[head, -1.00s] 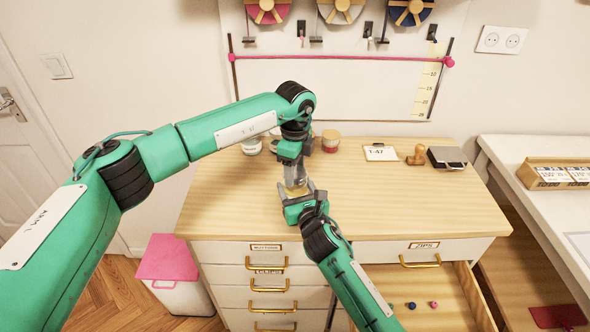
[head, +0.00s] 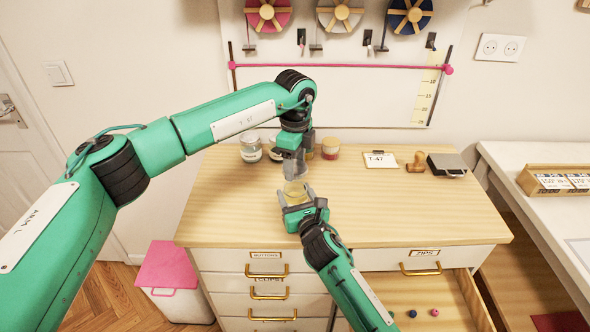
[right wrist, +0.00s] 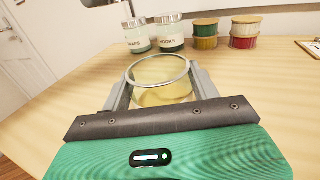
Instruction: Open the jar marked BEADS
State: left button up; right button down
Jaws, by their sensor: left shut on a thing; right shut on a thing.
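A glass jar (right wrist: 160,82) with pale yellow see-through contents stands between the fingers of my right gripper (right wrist: 157,90). Its round metal-coloured rim shows no lid on it in the right wrist view. Its label is out of sight. In the head view the jar (head: 295,190) is low over the cabinet top, and my right gripper (head: 297,200) is shut on it from the front. My left gripper (head: 293,172) points down just above the jar, shut. What it holds is hardly visible; a dark round edge at the top of the right wrist view looks like the lid (right wrist: 99,2).
Behind stand the SNAPS jar (right wrist: 134,36), the HOOKS jar (right wrist: 169,33) and stacked tins (right wrist: 244,32). A T-47 card (head: 380,160), a stamp (head: 416,163) and a dark box (head: 447,164) lie on the right of the cabinet top (head: 400,205). The ZIPS drawer (head: 430,300) is open.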

jog(key=shift+c, duration=1.4)
grip_release()
jog(key=shift+s, duration=0.15)
